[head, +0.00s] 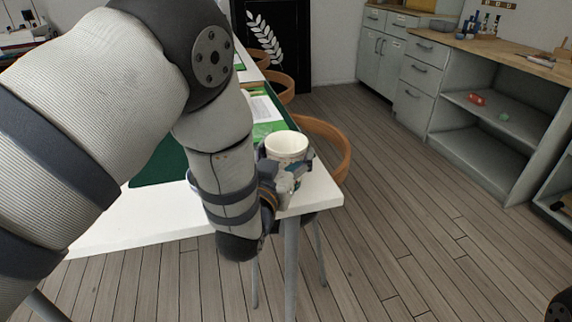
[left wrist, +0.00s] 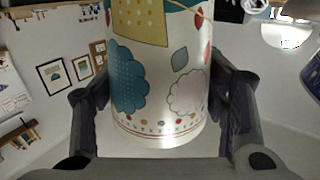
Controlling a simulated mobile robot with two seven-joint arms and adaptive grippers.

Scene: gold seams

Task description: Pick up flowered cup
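The flowered cup (head: 286,144) is white and shows its open top in the head view, at the near right corner of the white table. In the left wrist view the cup (left wrist: 160,85) fills the middle, with blue and white flower shapes, red spots and a dotted band. My left gripper (left wrist: 160,110) has one finger on each side of the cup, very close to its wall. I cannot tell whether the fingers press on it. In the head view my left gripper (head: 282,178) hides the cup's lower part, so its contact with the table is unclear.
The white table (head: 322,196) has green mats and papers beyond the cup. Curved wooden chair backs (head: 335,140) stand along its right side. Grey cabinets (head: 420,85) with a wooden top stand at the back right. The wooden floor between is clear.

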